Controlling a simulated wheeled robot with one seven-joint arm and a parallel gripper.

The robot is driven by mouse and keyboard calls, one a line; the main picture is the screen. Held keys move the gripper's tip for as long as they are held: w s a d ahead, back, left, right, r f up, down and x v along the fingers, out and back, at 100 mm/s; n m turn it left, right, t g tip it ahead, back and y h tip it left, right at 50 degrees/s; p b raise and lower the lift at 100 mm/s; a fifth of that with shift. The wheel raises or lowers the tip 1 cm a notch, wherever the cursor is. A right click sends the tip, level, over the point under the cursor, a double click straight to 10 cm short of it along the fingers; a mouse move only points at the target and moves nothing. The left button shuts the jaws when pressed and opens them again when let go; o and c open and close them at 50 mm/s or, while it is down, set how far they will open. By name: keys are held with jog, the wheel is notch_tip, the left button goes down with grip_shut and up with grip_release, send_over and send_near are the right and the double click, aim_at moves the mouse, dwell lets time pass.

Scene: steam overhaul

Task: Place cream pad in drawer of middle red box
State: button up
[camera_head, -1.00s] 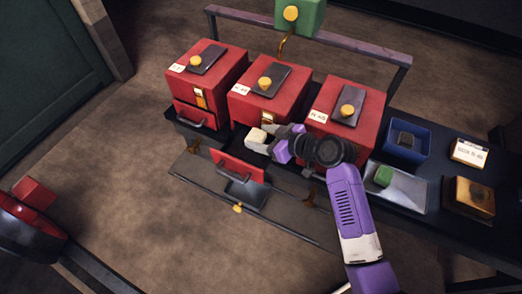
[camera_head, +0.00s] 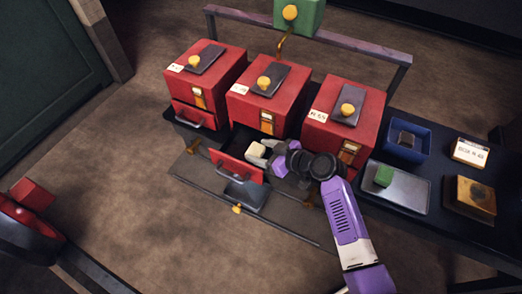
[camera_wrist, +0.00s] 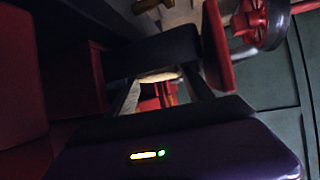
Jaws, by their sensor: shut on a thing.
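The cream pad (camera_head: 257,149) is held at the tip of my gripper (camera_head: 260,153), above or just inside the open drawer (camera_head: 238,168) of the middle red box (camera_head: 267,101). The drawer has a red front and a dark inside and is pulled out toward the lower left. In the wrist view the cream pad (camera_wrist: 158,77) shows between the fingers, dark and partly hidden. The head view does not show whether the pad touches the drawer floor.
Red boxes stand at left (camera_head: 205,82) and right (camera_head: 343,114). A blue bin (camera_head: 407,140), a metal tray with a green block (camera_head: 384,175), and a brown block (camera_head: 470,196) lie to the right. A green block with a hook (camera_head: 299,16) hangs behind.

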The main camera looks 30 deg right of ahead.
jog(key=o, duration=1.2)
jog(key=shift+o, duration=0.2)
jog(key=shift+s+r+p, duration=0.1)
jog(key=shift+r+p, duration=0.05)
jog(key=shift+p, duration=0.15)
jog(key=v, duration=1.1)
jog(key=shift+s+r, duration=0.15)
jog(key=shift+s, duration=0.15)
jog(key=shift+d, duration=0.15)
